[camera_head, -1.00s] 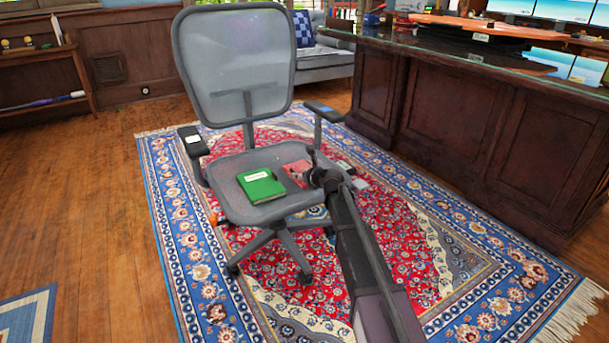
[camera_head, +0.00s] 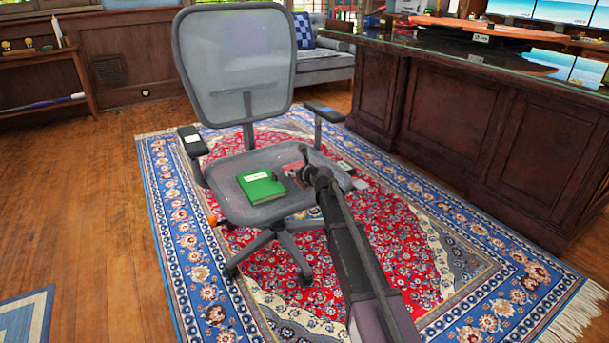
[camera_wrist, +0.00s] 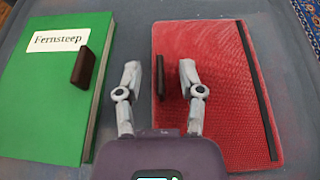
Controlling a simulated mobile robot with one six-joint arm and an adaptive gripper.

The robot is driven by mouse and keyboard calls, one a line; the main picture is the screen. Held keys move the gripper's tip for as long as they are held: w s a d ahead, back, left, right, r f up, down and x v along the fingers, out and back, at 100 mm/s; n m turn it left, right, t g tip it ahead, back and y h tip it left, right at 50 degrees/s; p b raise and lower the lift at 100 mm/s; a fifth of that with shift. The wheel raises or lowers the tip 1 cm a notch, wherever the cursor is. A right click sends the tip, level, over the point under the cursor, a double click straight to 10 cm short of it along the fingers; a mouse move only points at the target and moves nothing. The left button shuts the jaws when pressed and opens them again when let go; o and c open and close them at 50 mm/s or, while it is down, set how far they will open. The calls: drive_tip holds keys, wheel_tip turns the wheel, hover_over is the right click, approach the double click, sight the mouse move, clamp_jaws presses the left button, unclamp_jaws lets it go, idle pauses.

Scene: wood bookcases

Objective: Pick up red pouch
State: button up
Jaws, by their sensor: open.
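The red pouch (camera_wrist: 212,95) is flat and textured, with a black strip along its right side. It lies on the grey chair seat (camera_head: 240,213) in the wrist view. In the head view my gripper and arm hide most of it. My gripper (camera_wrist: 160,78) is open and empty, above the seat. In the wrist view its right finger overlaps the pouch's left part, and its left finger is over the gap between the pouch and a green book. In the head view my gripper (camera_head: 303,164) is over the right part of the seat.
The green book (camera_wrist: 50,85), labelled "Fernsteep", lies left of the pouch on the seat. The office chair's backrest (camera_head: 235,65) stands behind, with armrests on both sides (camera_head: 193,142). A wooden desk (camera_head: 470,130) is to the right. Patterned rug lies below.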

clamp_jaws()
drive_tip(key=shift+r, duration=0.15)
wheel_tip(320, 180, up, 3)
drive_tip(key=p, duration=0.3)
drive_tip(key=shift+r, duration=0.1)
drive_tip(key=shift+s+r+p, duration=0.25)
drive_tip(key=shift+r+p, duration=0.05)
drive_tip(key=shift+p, duration=0.2)
drive_tip(key=s, duration=1)
drive_tip(key=s+r+p, duration=0.1)
drive_tip(key=s, duration=0.4)
drive_tip(key=shift+s+d, duration=0.25)
drive_tip(key=shift+d, duration=0.1)
